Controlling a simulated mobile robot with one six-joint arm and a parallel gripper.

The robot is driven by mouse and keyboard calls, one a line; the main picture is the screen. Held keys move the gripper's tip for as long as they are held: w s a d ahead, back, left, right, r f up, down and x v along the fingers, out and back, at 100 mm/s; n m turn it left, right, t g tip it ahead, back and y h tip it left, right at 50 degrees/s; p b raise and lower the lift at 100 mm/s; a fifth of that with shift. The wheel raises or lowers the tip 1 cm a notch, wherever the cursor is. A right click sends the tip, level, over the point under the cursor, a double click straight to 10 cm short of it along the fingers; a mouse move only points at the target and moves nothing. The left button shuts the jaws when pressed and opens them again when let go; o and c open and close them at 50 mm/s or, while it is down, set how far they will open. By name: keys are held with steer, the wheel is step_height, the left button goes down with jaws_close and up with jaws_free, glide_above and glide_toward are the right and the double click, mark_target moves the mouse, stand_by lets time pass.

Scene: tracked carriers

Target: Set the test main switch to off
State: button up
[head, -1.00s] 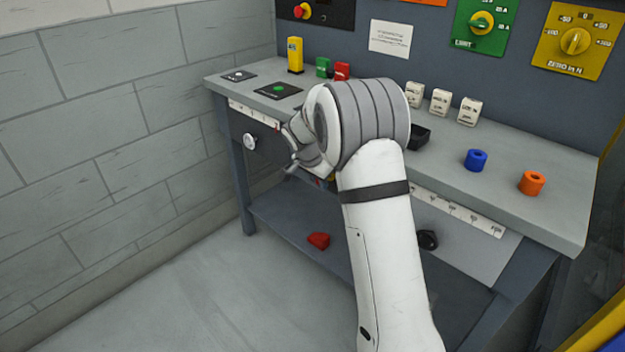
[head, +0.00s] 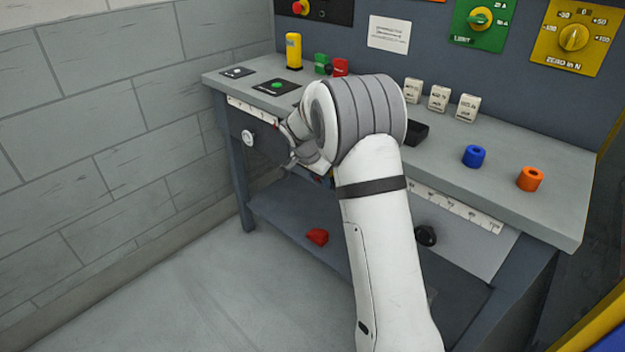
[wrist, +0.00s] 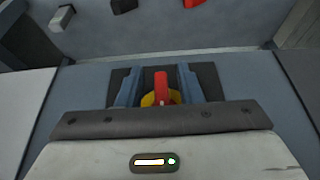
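In the wrist view a rotary switch with a red handle (wrist: 161,88) on a yellow disc (wrist: 148,100) sits on a dark plate (wrist: 207,76). The handle stands along the picture's vertical. My gripper (wrist: 159,80) has its two blue fingers on either side of the handle, with gaps showing on both sides, so it is open around it. The lower part of the switch is hidden by my gripper body. In the head view my arm hides this switch at the bench front.
The bench top (head: 520,150) holds a yellow block (head: 294,52), white labelled blocks, a blue ring (head: 474,157) and an orange ring (head: 530,179). A round dial (head: 248,138) is on the bench front. A red piece (head: 317,236) lies on the lower shelf.

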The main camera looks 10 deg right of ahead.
steer(key=p+v, duration=0.1)
steer(key=v, duration=0.6)
steer(key=shift+r+p, duration=0.3)
steer(key=shift+r, duration=0.05)
steer(key=shift+s+a, duration=0.15)
steer(key=s+d+r+n+y+p, duration=0.15)
steer(key=s+r+n+p, duration=0.35)
steer(key=s+r+p, duration=1)
steer(key=s+r+n+y+p, duration=0.1)
steer(key=s+r, duration=0.4)
steer(key=s, duration=0.5)
steer(key=s+a+r+n+y+p, duration=0.1)
steer(key=s+r+n+p, duration=0.3)
steer(key=s, duration=0.7)
step_height(320, 180, up, 2)
steer(key=shift+s+a+r+n, duration=0.1)
steer(key=shift+s+a+n, duration=0.15)
steer(key=shift+n, duration=0.15)
